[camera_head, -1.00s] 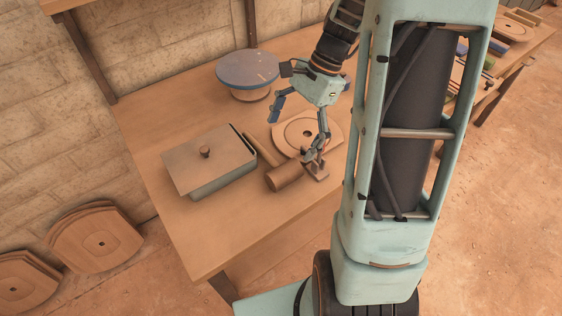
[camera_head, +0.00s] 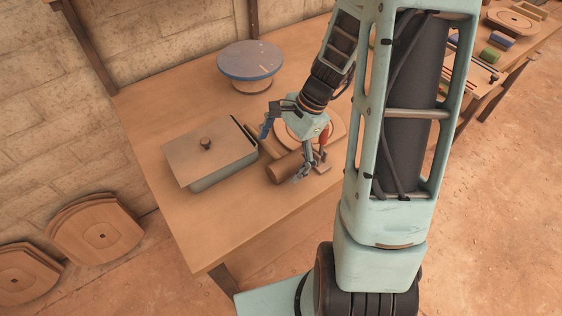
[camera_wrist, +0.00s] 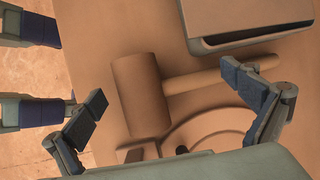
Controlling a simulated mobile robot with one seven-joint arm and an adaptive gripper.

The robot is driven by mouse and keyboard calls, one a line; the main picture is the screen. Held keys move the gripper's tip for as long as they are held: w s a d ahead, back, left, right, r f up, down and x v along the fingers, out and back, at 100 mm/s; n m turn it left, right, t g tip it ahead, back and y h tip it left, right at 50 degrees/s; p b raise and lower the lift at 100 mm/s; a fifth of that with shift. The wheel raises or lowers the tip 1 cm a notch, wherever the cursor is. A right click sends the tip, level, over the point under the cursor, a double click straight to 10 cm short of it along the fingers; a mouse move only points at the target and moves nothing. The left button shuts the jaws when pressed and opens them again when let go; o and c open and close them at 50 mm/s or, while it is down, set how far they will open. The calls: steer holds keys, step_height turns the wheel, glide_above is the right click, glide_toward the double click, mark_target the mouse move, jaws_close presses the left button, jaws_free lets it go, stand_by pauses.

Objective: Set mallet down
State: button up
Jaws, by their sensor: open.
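A wooden mallet (camera_head: 286,168) lies on the wooden table (camera_head: 215,225), between the lidded box and the round wooden plate. In the wrist view its thick head (camera_wrist: 143,97) and its handle (camera_wrist: 195,80) show between my fingers. The handle runs toward the box. My gripper (camera_head: 283,155) is open above the mallet, with its fingers spread wide and nothing between them in its grasp. In the wrist view my gripper (camera_wrist: 165,115) has one finger left of the head and the other over the handle's far end. Whether a finger touches the mallet, I cannot tell.
A lidded box (camera_head: 210,155) stands left of the mallet. A round wooden plate (camera_head: 335,128) lies partly under my gripper. A blue-topped turntable (camera_head: 250,62) stands at the back. Wooden plates (camera_head: 95,228) lean by the wall. The table's front left is clear.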

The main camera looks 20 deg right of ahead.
steer(key=shift+a+f, duration=0.1)
steer(key=shift+f, duration=0.15)
steer(key=c, duration=2.7)
steer(key=shift+o, duration=0.2)
steer(key=shift+r, duration=0.1)
